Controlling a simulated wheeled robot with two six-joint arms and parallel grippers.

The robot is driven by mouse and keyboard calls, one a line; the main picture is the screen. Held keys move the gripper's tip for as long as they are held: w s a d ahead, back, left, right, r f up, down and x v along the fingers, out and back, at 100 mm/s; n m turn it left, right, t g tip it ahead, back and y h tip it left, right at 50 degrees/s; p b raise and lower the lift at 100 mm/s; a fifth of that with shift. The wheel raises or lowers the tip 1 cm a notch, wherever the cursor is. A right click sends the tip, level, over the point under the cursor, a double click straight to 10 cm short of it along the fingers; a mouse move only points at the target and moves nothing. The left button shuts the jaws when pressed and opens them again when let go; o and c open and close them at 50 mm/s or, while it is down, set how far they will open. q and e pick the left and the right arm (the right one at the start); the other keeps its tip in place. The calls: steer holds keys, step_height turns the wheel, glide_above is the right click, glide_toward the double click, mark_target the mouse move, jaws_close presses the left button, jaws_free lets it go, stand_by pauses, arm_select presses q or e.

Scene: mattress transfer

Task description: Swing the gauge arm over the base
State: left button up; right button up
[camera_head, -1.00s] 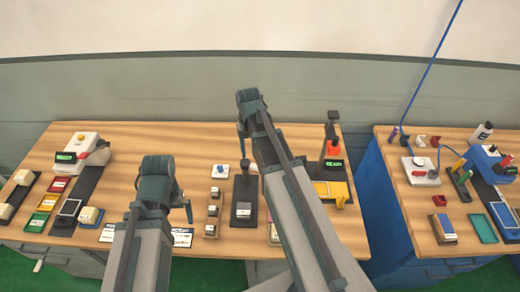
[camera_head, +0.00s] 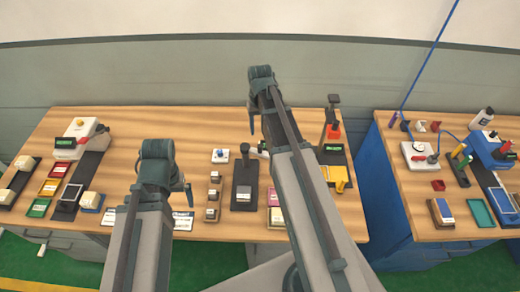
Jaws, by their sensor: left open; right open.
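A black stand (camera_head: 244,196) with a grey block and a dark upright post is mid-table. Another dark stand with an orange-red part (camera_head: 333,131) and a green display is at the table's right. A small white-and-green device (camera_head: 263,147) shows partly beside my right arm, which hides the rest. I cannot tell for certain which is the gauge arm and its base. My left gripper (camera_head: 157,165) is open, left of the mid-table stand. My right gripper (camera_head: 260,82) is open, further back and apart from the stands. Both are seen from behind, and their fingertips are largely hidden.
The wooden table (camera_head: 130,135) has bare room at the back. A white machine (camera_head: 80,128), coloured trays and small blocks crowd its left and front. A blue bench (camera_head: 380,190) with several tools stands to the right, past a gap. A wall closes the back.

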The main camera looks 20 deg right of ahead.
mark_target(260, 146)
step_height(260, 146, down, 11)
steer(key=b, duration=0.9)
steer(key=shift+r+b, duration=0.2)
steer(key=shift+b, duration=0.1)
jaws_close()
stand_by(0.7)
